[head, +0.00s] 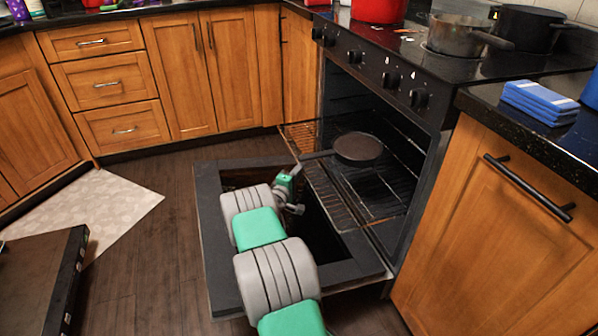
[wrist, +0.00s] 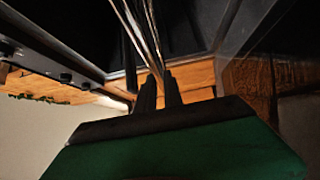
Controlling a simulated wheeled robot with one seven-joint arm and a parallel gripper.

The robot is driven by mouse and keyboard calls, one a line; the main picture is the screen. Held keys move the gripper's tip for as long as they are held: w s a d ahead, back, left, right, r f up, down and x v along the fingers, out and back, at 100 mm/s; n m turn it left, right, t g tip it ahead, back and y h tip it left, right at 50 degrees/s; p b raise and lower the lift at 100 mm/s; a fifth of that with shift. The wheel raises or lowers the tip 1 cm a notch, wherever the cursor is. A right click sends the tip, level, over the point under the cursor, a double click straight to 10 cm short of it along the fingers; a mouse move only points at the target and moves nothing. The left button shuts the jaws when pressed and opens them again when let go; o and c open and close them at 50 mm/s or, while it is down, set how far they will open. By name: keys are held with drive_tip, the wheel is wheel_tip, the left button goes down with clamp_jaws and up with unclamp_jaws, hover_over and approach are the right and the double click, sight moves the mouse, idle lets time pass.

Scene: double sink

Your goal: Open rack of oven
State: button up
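The oven (head: 372,110) stands open at the right in the head view, its door (head: 225,262) folded down. The wire rack (head: 328,187) sticks out of the oven over the door. A dark pan (head: 358,149) lies on the rack, its handle pointing left toward my gripper. My gripper (head: 297,170) is at the rack's outer front edge. In the wrist view, the two dark fingers of my gripper (wrist: 159,88) stand close together, with the rack's wires (wrist: 148,35) running down between them. The fingers look shut on the rack. The exact contact is partly hidden in the head view.
Pots (head: 455,35) stand on the stovetop above the oven knobs. Wooden cabinets (head: 205,75) are behind, and another cabinet (head: 490,235) is close on the right. Blue cloths (head: 540,101) lie on the right counter. Floor (head: 165,250) left of the door is clear, with a mat (head: 90,210) beyond.

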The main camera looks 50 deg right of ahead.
drive_tip(key=o, duration=0.4)
drive_tip(key=shift+o, duration=0.2)
drive_tip(key=shift+a, duration=0.1)
drive_tip(key=p+v, duration=0.2)
drive_tip(key=v, duration=0.5)
drive_tip(key=shift+a, duration=0.35)
drive_tip(key=shift+s, duration=0.1)
